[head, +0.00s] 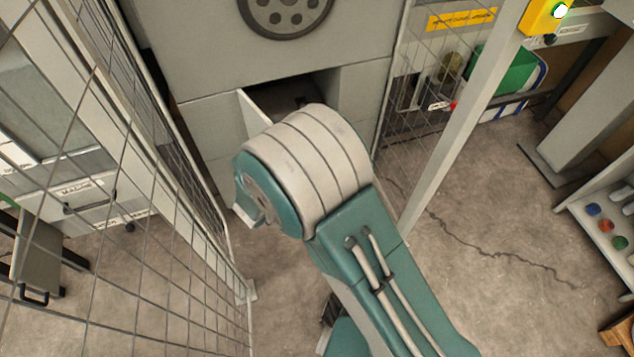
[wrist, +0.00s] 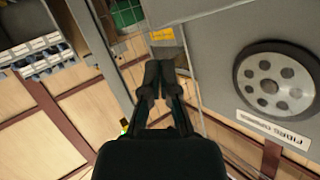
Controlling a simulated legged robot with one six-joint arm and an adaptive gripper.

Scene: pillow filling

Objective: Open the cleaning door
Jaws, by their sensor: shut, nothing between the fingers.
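The grey machine (head: 200,60) has a dark opening (head: 308,88) low in its front. A pale panel, which looks like the cleaning door (head: 254,108), stands swung outward at the left side of this opening. My arm covers its lower part in the head view. My gripper (wrist: 165,72) shows in the wrist view with its fingers shut and nothing between them. In the head view it is hidden behind my arm. I cannot tell whether it touches the door or the machine.
A wire mesh fence (head: 150,190) stands close on the left, and another mesh panel with a pale post (head: 462,125) on the right. A round perforated wheel (head: 285,10) is on the machine above the opening. A shelf (head: 606,222) with coloured items is at the far right.

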